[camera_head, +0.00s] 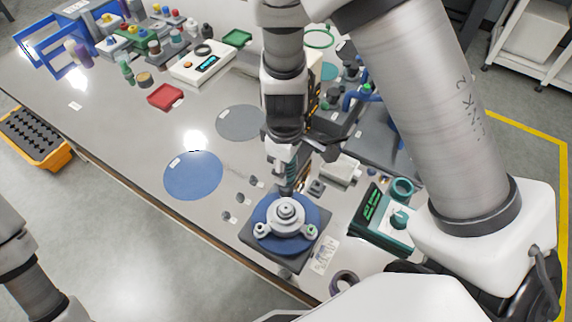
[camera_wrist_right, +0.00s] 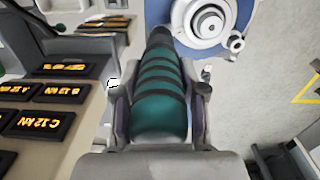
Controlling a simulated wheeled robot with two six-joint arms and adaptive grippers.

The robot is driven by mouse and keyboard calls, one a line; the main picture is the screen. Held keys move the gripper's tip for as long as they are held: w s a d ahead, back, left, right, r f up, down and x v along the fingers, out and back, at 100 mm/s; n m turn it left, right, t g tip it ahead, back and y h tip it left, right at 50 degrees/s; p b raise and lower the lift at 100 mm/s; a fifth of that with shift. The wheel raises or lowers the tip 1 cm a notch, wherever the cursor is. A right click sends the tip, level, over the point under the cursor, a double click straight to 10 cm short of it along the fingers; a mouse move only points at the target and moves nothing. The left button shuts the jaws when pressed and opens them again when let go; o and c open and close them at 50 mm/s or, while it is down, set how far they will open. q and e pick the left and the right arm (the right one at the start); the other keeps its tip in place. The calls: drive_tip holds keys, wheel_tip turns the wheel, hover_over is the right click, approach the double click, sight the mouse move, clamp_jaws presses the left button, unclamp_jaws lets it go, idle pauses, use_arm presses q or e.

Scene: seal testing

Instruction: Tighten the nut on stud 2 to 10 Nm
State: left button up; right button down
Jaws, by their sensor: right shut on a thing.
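My right gripper (camera_head: 283,160) points down, shut on a teal ribbed tool (camera_wrist_right: 160,100), which fills the space between its fingers in the right wrist view. The tool's dark tip (camera_wrist_right: 159,36) is beside the round fixture's rim; I cannot tell whether it touches a stud. The fixture is a blue disc (camera_head: 272,243) with a metal hub (camera_head: 286,209) on a dark square base. Studs with fittings show at its left (camera_head: 261,229) and right (camera_head: 311,231). The far side is partly hidden by the tool. No stud numbers are readable. My left gripper is out of frame.
Several small dark parts (camera_head: 240,197) lie left of the fixture. A teal device with a green display (camera_head: 371,205) stands right of it. A blue round mat (camera_head: 193,175) and grey round mat (camera_head: 240,122) lie bare. The table's front edge is close to the fixture.

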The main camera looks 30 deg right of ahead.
drive_tip(key=shift+r+p, duration=0.8)
drive_tip(key=shift+r, duration=0.05)
drive_tip(key=shift+r+p, duration=1.2)
drive_tip(key=shift+r, duration=0.45)
